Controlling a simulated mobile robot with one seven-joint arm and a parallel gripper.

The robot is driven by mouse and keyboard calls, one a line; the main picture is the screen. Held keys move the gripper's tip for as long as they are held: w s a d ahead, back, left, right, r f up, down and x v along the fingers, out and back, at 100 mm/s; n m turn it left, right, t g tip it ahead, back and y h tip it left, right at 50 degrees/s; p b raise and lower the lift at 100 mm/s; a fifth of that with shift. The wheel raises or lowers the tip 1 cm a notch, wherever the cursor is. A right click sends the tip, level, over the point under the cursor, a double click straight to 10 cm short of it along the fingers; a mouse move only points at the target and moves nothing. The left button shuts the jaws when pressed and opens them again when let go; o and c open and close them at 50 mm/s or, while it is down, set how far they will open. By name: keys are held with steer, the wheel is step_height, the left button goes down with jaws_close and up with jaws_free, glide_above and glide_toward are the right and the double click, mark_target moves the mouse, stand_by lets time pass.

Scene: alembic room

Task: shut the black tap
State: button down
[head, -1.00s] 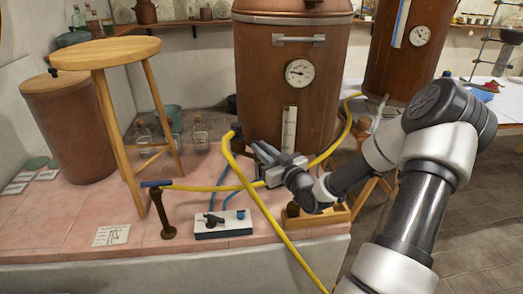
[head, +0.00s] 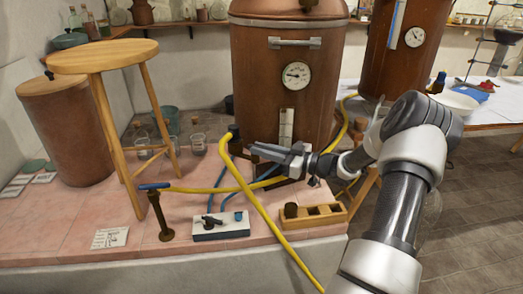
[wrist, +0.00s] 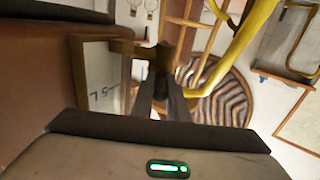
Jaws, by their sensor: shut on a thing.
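The tall copper still (head: 262,90) has a dark tap fitting (head: 235,132) low on its left side, where a yellow hose begins. My gripper (head: 252,150) reaches in from the right, in front of the still's lower part, with its fingers pointing left. In the wrist view my gripper (wrist: 163,90) has its fingers close together on a dark piece (wrist: 155,52), which I take to be the black tap's handle, beside a brass part (wrist: 125,47). The fingers cover much of it. I cannot tell the handle's exact angle.
A white box (head: 220,232) with a black lever and a blue knob stands in front. A blue-handled valve (head: 155,187) on a brown post is at left, near a wooden stool (head: 105,57). A wooden block (head: 312,216) stands at right. The yellow hose (head: 262,215) crosses the front.

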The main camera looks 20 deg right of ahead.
stand_by(0.3)
steer(key=c, duration=1.7)
jaws_free()
steer(key=shift+m+h, duration=0.3)
